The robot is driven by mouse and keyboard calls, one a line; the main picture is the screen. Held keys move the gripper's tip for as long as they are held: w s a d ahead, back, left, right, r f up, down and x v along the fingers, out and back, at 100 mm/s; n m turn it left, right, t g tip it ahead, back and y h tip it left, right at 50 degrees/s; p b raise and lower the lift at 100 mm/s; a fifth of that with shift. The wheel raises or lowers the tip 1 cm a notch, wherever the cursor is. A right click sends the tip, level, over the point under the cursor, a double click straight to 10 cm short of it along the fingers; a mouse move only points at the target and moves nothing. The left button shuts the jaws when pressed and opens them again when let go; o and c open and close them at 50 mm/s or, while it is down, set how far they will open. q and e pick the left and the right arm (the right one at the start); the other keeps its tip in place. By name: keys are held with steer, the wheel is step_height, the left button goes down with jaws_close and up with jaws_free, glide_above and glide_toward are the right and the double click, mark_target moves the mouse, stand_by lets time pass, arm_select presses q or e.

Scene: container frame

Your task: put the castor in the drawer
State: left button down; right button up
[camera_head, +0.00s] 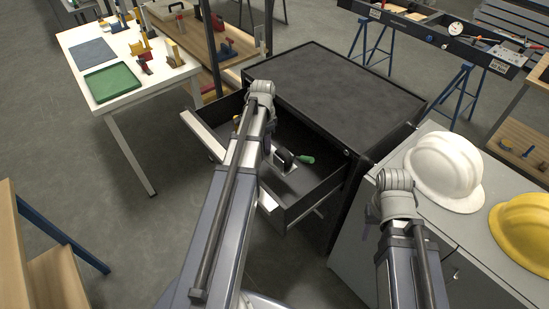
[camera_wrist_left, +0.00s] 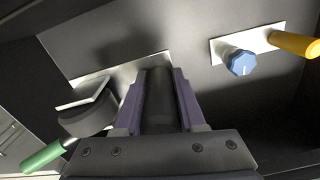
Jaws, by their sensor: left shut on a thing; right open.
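The drawer (camera_head: 317,190) of the black cabinet is pulled open, and its inside floor shows in the left wrist view (camera_wrist_left: 200,95). My left gripper (camera_wrist_left: 160,85) is inside or just over the drawer; in the head view my own arm hides its fingers. It is shut on a dark, wheel-like thing (camera_wrist_left: 160,105), which looks like the castor seen edge-on, with a light plate edge behind it. I cannot tell whether it touches the drawer floor. My right gripper is at the end of the right arm, by the grey bench; its fingers are mostly hidden.
In the drawer lie a round black thing with a light plate (camera_head: 284,156), a green handle (camera_head: 305,159), a blue knob on a plate (camera_wrist_left: 240,63) and a yellow handle (camera_wrist_left: 293,44). White (camera_head: 444,167) and yellow (camera_head: 525,222) helmets sit on the bench. The cabinet top (camera_head: 335,85) is clear.

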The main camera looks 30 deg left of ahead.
mark_target(266, 169)
arm_select(q)
step_height(266, 169, down, 10)
steer(key=b, duration=1)
steer(key=shift+f, duration=0.15)
steer(key=c, duration=0.5)
jaws_free()
steer(key=shift+r, duration=0.2)
step_height(266, 169, up, 12)
steer(key=p, duration=1.2)
